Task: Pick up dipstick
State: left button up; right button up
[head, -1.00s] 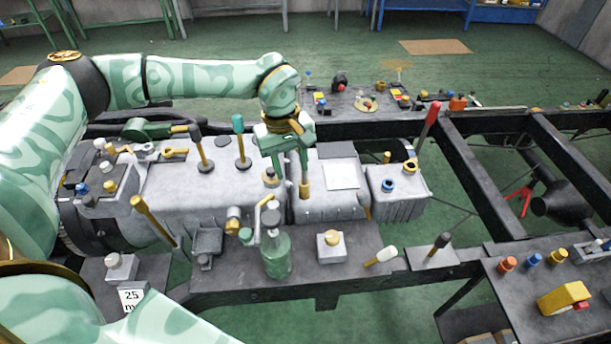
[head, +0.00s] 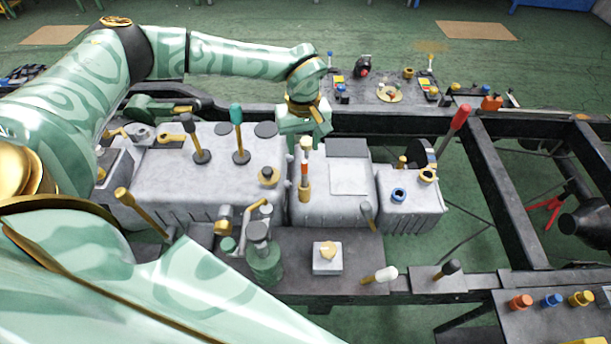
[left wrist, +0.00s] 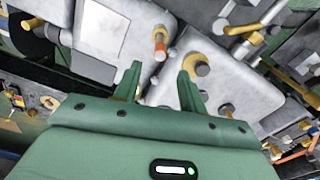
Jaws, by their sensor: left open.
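What looks like the dipstick (head: 305,172) stands upright on the grey engine block, with a white top, an orange band and a brass-coloured lower part. It also shows in the left wrist view (left wrist: 160,44), just beyond the gap between the fingers. My left gripper (head: 304,140) is on the far side of it in the head view, close behind its top. The green fingers in the left wrist view (left wrist: 162,76) are apart with nothing held between them. The fingertips are partly hidden in the head view. My right gripper does not show.
Levers with a teal knob (head: 237,115) and a dark knob (head: 189,124) rise left of the dipstick. A green bottle-like part (head: 264,262) stands in front. A red-handled lever (head: 457,122) rises at the right. Dark chassis rails surround the block.

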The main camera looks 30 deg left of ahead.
aim_at(304, 161)
pick_arm(q)
jog(key=f, duration=0.4)
jog(key=shift+w, duration=0.25)
jog(key=f, duration=0.3)
jog(key=s+f, duration=0.1)
jog(key=shift+d+f+b, duration=0.2)
jog(key=shift+d+b, duration=0.05)
jog(key=shift+b, duration=0.05)
jog(key=shift+w+f, duration=0.15)
jog(key=shift+f, duration=0.25)
grip_shut()
